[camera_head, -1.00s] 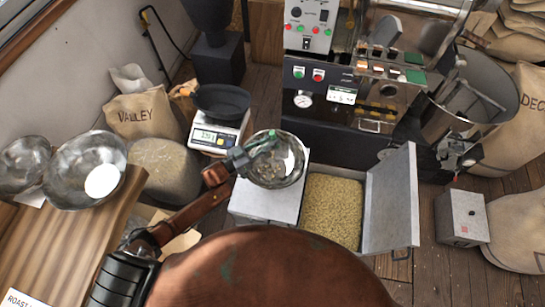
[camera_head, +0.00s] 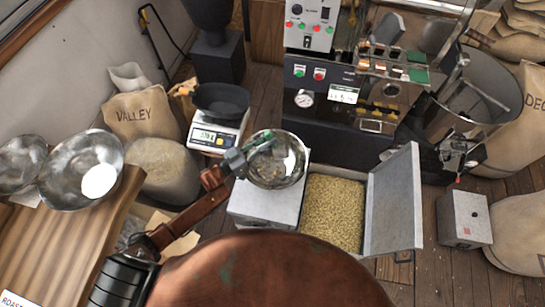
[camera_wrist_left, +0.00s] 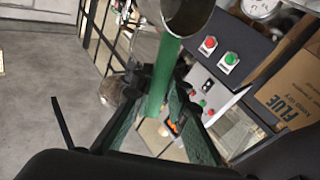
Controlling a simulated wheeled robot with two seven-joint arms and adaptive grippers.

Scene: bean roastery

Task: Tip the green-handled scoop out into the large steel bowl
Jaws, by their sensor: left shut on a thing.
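My left gripper (camera_head: 246,156) is shut on the green handle (camera_wrist_left: 163,75) of the scoop, over a round steel bowl (camera_head: 298,160) in the head view. The green handle (camera_head: 260,145) overlaps the bowl's upper left part. In the left wrist view the scoop's steel head (camera_wrist_left: 190,14) is cut off by the top edge. The scoop's contents are hidden. In the head view I cannot clearly separate the scoop's head from the shiny bowl. My right gripper is not in view.
Two more steel bowls, a large one (camera_head: 62,186) and a smaller one (camera_head: 18,168), stand on the wooden bench (camera_head: 60,245). A scale (camera_head: 212,137) holds a black pan (camera_head: 222,100). A grey bin (camera_head: 402,205) of beans and a control-panel machine (camera_head: 335,125) stand to the right.

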